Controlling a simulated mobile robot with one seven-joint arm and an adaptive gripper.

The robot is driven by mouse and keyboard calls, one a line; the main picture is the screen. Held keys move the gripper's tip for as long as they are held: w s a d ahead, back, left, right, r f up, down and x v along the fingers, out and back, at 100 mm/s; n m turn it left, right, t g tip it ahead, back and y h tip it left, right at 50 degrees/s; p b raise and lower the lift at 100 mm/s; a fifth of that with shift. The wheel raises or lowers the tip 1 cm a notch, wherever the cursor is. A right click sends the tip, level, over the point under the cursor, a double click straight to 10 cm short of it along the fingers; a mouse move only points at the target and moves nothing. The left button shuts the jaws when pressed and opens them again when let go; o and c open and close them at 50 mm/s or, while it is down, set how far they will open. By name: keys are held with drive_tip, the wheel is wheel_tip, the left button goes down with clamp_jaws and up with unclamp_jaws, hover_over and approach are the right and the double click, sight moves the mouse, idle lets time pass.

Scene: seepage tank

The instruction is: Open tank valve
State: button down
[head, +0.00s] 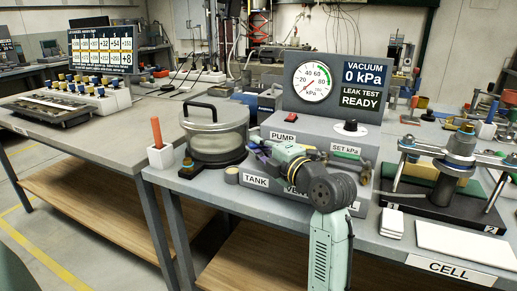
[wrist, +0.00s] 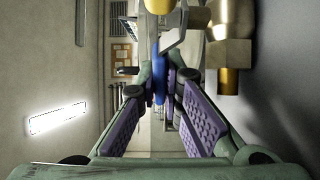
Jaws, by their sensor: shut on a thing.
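The tank (head: 214,128) is a clear round vessel with a black handle on its lid, standing on the bench left of the vacuum panel. My gripper (head: 262,160) is low in front of the panel, just right of the tank and above the TANK label (head: 256,182). In the wrist view my gripper (wrist: 162,88) has its purple-padded fingers closed around a thin blue valve handle (wrist: 160,65). Brass fittings (wrist: 235,60) show beside the handle. In the head view my arm and gripper hide most of the valve row, so the handle's angle is unclear.
The gauge panel (head: 331,84) reads 0 kPa and READY. A white holder with a red stick (head: 158,147) stands left of the tank. A clamp cell (head: 455,150) and white plates (head: 392,223) stand on the right. Bare bench lies at the front left.

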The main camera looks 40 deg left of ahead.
idle(0.3)
drive_tip(key=c, duration=1.7)
unclamp_jaws()
drive_tip(key=v, duration=1.2)
drive_tip(key=shift+c, duration=0.4)
